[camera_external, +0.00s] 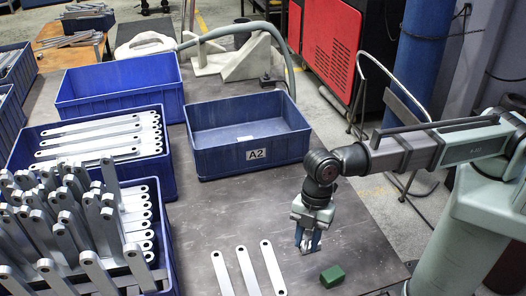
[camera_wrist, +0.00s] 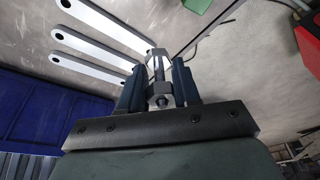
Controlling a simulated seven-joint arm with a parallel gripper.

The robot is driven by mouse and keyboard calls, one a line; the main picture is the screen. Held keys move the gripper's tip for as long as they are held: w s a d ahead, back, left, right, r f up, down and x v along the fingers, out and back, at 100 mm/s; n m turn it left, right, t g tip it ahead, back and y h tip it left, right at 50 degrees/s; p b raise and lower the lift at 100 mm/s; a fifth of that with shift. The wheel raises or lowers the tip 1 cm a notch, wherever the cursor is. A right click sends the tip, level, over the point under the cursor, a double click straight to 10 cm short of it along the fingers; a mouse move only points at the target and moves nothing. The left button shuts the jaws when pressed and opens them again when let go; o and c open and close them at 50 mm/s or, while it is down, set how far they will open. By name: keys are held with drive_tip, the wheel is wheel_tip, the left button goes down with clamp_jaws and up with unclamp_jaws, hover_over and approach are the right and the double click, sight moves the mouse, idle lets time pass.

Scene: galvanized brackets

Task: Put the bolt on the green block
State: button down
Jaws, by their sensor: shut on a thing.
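My gripper (camera_external: 307,244) hangs above the dark table, pointing down, with its fingers shut on a bolt. In the wrist view the grey metal bolt (camera_wrist: 158,70) sits between the two blue fingers of my gripper (camera_wrist: 159,85). In the outside view the bolt is small and partly hidden by the fingers. The green block (camera_external: 333,276) lies on the table, below and a little right of my gripper in the picture. The bolt is apart from it. A green patch at the top edge of the wrist view looks like the block (camera_wrist: 188,4), mostly cut off.
Several flat galvanized brackets (camera_external: 247,270) lie left of the block. Another blue bin (camera_external: 120,87) and bins full of brackets stand at left. The table around the block is mostly clear, with its edge to the right.

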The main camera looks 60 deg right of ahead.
hover_over(332, 276)
drive_tip(key=w+a, duration=0.2)
drive_tip(key=shift+s+d+m, duration=0.5)
drive_tip(key=shift+s+d, duration=0.5)
drive_tip(key=shift+d, duration=0.55)
drive_tip(key=shift+f, duration=4.6)
drive_tip(key=shift+f, duration=0.1)
drive_tip(key=c, duration=0.8)
unclamp_jaws()
drive_tip(key=v, duration=1.2)
